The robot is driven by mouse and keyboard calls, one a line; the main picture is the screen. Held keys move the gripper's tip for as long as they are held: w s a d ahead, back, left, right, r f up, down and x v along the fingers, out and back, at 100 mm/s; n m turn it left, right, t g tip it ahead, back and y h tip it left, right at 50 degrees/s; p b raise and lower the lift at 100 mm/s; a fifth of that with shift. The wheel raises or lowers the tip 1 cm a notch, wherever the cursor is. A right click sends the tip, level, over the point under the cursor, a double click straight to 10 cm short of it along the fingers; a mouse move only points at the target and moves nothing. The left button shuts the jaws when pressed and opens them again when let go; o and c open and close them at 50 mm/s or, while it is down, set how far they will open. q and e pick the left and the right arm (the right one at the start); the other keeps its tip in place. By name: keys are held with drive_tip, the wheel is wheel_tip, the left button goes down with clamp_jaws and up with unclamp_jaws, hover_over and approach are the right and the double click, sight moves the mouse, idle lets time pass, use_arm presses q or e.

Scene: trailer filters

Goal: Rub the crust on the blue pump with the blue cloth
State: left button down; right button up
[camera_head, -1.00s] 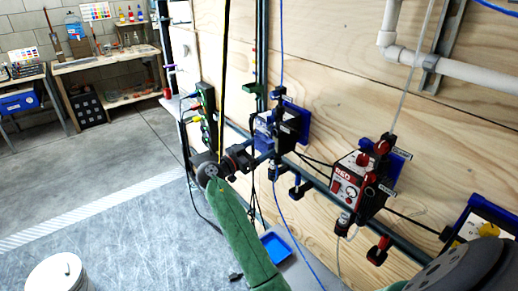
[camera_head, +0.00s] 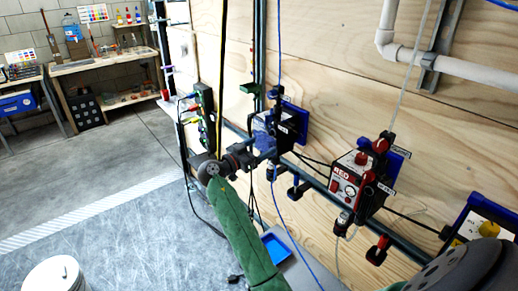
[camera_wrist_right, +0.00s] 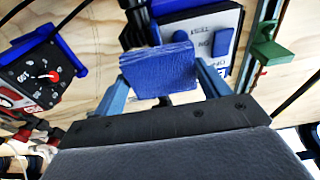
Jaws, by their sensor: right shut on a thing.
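The blue pump (camera_head: 285,124), a dark box with a blue back plate, is mounted on the plywood wall in the head view. My right gripper (camera_head: 264,149) reaches it from the left and is shut on the blue cloth. In the right wrist view the cloth (camera_wrist_right: 160,70) is a folded blue pad between the fingertips. It is in front of the pump's pale labelled face (camera_wrist_right: 218,38) and hides part of it; I cannot tell whether they touch. I cannot make out the crust. My left gripper is not in view.
The red pump (camera_head: 350,185) is to the right on the same rail, with a yellow-labelled unit (camera_head: 478,222) beyond. Cables and a blue cord (camera_head: 281,60) hang close to my gripper. A blue tray (camera_head: 278,248) lies below, and a white bucket (camera_head: 55,275) stands lower left.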

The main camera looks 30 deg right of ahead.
drive_tip(key=shift+d, duration=0.45)
drive_tip(key=shift+b, duration=0.3)
drive_tip(key=shift+s+f+b, duration=0.15)
drive_tip(key=shift+s+b, duration=0.15)
drive_tip(key=shift+s, duration=0.2)
drive_tip(key=shift+b, duration=2.75)
drive_tip(key=shift+w+b, duration=0.35)
drive_tip(key=shift+w, duration=0.15)
